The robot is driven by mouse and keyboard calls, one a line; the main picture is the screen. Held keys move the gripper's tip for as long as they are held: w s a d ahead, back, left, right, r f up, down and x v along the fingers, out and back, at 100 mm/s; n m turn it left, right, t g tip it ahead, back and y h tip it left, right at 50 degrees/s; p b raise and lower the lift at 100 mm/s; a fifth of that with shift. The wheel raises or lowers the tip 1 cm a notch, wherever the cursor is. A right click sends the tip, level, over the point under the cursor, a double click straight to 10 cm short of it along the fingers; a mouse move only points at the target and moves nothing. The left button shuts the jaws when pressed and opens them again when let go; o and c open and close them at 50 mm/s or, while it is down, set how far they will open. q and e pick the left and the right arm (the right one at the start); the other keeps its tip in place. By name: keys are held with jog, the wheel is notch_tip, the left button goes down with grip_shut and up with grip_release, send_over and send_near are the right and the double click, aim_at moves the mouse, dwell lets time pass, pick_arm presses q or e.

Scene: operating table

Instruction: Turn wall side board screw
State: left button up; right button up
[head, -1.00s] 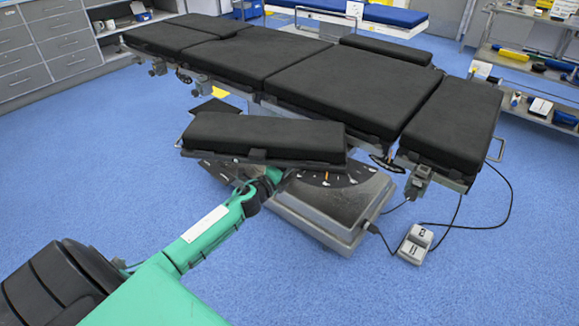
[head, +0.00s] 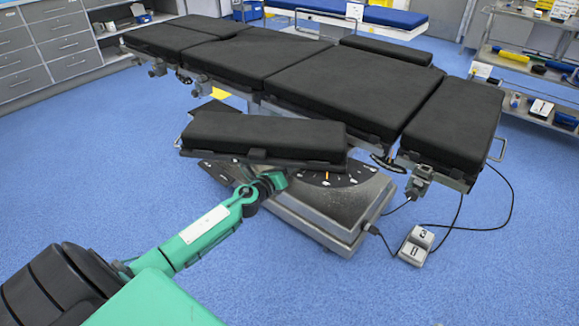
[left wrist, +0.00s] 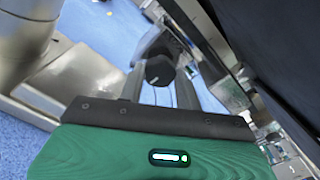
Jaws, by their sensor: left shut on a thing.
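The side board (head: 262,137) is a black padded board along the near side of the operating table (head: 345,88). My left arm reaches under its near edge in the head view, and the gripper's tips are hidden there. In the left wrist view a black knob, the side board screw (left wrist: 159,70), sits between the fingers of my left gripper (left wrist: 160,84). The gripper is shut on this knob. Metal rails and the dark underside of a pad lie close to the right of the fingers. My right gripper is in neither view.
The table's metal base (head: 325,215) stands close beyond my left arm. A foot pedal (head: 416,245) with cables lies on the blue floor to the right. Drawers (head: 45,45) and a shelf (head: 530,65) stand at the back. The floor in front is clear.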

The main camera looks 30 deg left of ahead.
pick_arm(q)
jog(key=shift+f, duration=0.1)
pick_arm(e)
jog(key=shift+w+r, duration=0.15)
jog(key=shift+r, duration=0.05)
pick_arm(q)
jog(key=o, duration=0.8)
jog(key=shift+o, duration=1)
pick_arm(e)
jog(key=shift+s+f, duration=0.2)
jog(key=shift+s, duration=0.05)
pick_arm(q)
jog(key=s+a, duration=0.1)
jog(key=s, duration=1.2)
jog(key=shift+s, duration=0.4)
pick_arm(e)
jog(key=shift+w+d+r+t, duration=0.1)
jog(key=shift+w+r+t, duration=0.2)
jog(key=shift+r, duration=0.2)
